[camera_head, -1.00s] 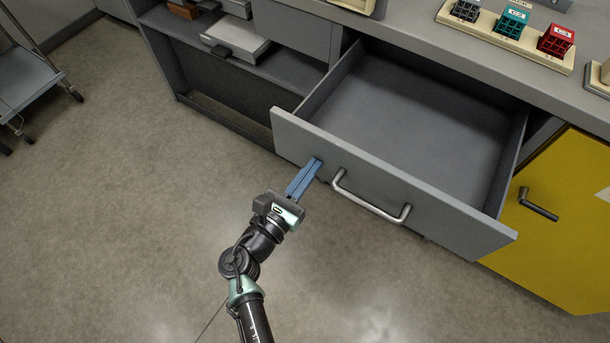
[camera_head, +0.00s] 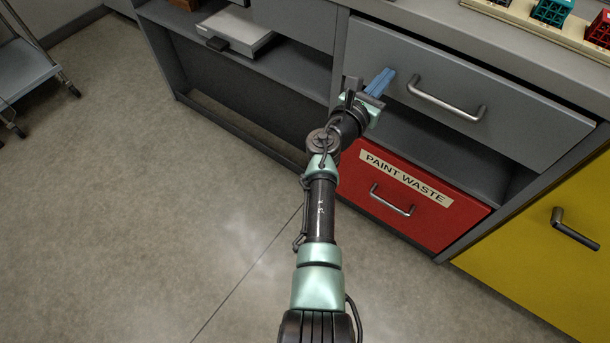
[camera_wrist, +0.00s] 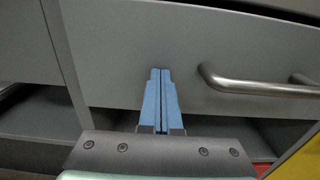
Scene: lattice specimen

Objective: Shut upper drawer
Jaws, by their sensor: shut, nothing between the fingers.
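The upper drawer (camera_head: 510,105) is a grey front with a metal bar handle (camera_head: 446,102). In the head view it sits in the cabinet with no open interior showing. In the wrist view the drawer front (camera_wrist: 120,50) fills the upper middle, and the handle (camera_wrist: 255,86) is to the right of the fingers. My gripper (camera_head: 388,74) is shut and empty, its blue fingers at the drawer front, left of the handle. The fingertips (camera_wrist: 160,72) also show against the front in the wrist view; I cannot tell if they touch it.
Below is an open shelf gap, then a red drawer labelled PAINT WASTE (camera_head: 410,200). A yellow cabinet door (camera_head: 545,245) is at the right. A rack with small coloured lattice blocks (camera_head: 550,12) stands on the counter. A grey box (camera_head: 235,32) lies on the left shelf.

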